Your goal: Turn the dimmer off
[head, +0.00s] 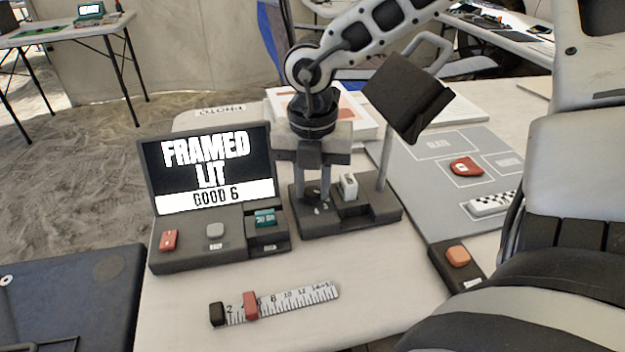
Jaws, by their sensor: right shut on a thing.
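The dark lamp stand base (378,211) sits on the white table, with a post carrying a tilted black lamp head (408,97). My right gripper (314,192) points straight down over the left part of this base. Its fingers are shut on the small dimmer knob there, which they mostly hide. A small white block (348,186) stands upright on the base just right of the fingers. A screen (208,165) left of the gripper reads "FRAMED LIT GOOD 6". My left gripper is not in view.
The screen's console (190,245) has red, grey and teal controls. A ruler (290,300) with a red slider lies in front. A grey mat (440,185) holds a red piece (466,167) and a checkered scale bar (493,203). An orange button box (457,258) sits at right.

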